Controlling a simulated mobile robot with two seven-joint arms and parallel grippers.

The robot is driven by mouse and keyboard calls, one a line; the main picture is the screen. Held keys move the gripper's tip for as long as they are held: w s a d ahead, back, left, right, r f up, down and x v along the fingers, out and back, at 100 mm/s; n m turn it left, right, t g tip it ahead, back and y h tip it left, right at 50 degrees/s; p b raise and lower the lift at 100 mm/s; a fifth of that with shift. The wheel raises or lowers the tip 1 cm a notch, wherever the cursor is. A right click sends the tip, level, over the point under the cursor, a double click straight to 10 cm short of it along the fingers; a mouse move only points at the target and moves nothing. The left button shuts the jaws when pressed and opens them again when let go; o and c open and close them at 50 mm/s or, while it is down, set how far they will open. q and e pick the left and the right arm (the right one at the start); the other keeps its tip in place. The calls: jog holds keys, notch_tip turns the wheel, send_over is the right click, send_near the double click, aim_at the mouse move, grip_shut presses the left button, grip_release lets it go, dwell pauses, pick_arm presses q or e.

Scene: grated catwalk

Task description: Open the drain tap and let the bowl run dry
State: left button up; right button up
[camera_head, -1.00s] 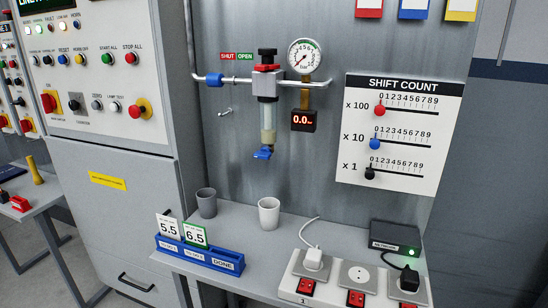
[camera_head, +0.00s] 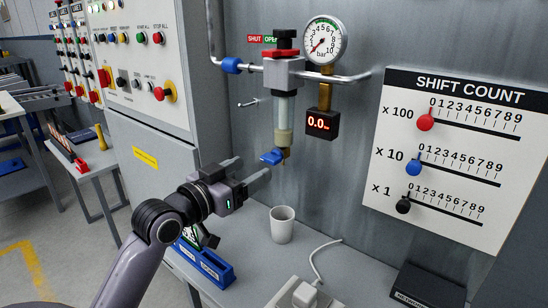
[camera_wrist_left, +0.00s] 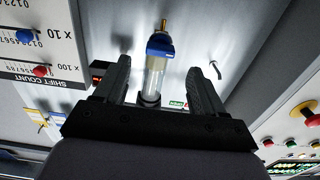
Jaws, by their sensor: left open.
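The filter unit hangs on the pipe at the back wall, with a black knob (camera_head: 285,34) on top. Its clear bowl (camera_head: 284,115) has a yellowish lower part. The drain tap (camera_head: 271,157) is a small blue lever under the bowl, with a brass tip. My left gripper (camera_head: 249,168) is open and empty, its fingers pointing at the tap from below left, apparently apart from it. In the left wrist view, which is upside down, the blue tap (camera_wrist_left: 160,43) and bowl (camera_wrist_left: 154,78) appear between the two spread fingers. My right gripper is out of view.
A pressure gauge (camera_head: 323,42) and a red-lit display reading 0.0 (camera_head: 322,123) are right of the bowl. A small wall hook (camera_head: 250,103) is left of it. A white cup (camera_head: 282,225) stands on the shelf below; a blue card tray (camera_head: 208,264) is partly behind my arm.

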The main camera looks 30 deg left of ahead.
aim_at(267, 161)
pick_arm(q)
jog(key=shift+w+d+p, duration=0.15)
jog(key=shift+w+p, duration=0.05)
jog(key=shift+w, duration=1.35)
jog(key=shift+w+d+p, duration=0.1)
jog(key=shift+w+p, duration=0.1)
jog(key=shift+w, duration=1.3)
jog(key=c, duration=1.1)
